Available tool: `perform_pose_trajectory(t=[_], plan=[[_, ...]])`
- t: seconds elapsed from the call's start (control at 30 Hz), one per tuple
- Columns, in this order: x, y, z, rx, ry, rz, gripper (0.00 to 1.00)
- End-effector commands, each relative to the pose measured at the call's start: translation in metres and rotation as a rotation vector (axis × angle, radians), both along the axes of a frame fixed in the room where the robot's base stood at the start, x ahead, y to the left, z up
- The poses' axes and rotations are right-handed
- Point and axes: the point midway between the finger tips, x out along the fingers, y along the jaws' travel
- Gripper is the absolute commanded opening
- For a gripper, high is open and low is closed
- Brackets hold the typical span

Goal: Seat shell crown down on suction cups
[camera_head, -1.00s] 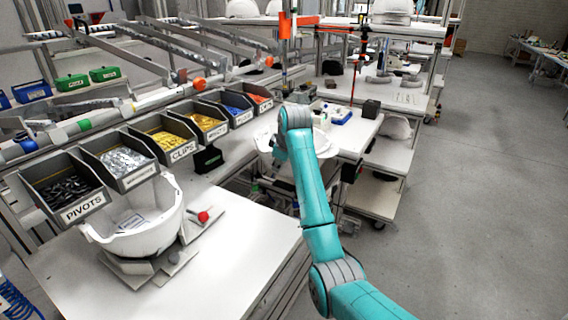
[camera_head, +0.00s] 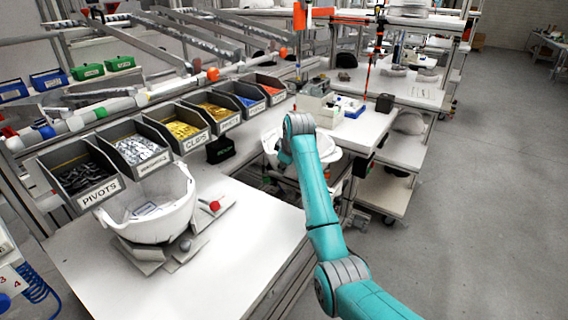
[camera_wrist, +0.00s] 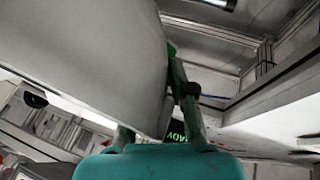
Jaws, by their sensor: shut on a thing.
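A white helmet shell (camera_head: 333,158) is at my gripper (camera_head: 285,160), partly hidden behind my arm in the head view. In the wrist view the shell (camera_wrist: 80,55) fills the upper left as a large smooth pale surface. My gripper (camera_wrist: 160,105) is shut on its edge, with a finger seen along the right side. Another white shell (camera_head: 168,222) sits opening up on a grey fixture (camera_head: 150,262) with a red knob, on the near white table. I cannot make out any suction cups in these views.
Open parts bins (camera_head: 95,190) with labels such as PIVOTS and CLIPS line the back of the near table (camera_head: 235,240). Its front is bare. White shelving with a white top (camera_head: 360,130) stands beyond the held shell. Grey floor (camera_head: 480,230) is open at the right.

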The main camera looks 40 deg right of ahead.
Motion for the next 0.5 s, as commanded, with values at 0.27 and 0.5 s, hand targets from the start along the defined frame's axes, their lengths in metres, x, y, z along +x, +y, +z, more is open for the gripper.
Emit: perform_pose_trajectory(t=[0.27, 0.5], plan=[[0.0002, -0.0002, 0.0004, -0.001, -0.002, 0.000, 0.00], [0.0000, -0.0001, 0.0000, 0.000, -0.001, 0.000, 0.52]])
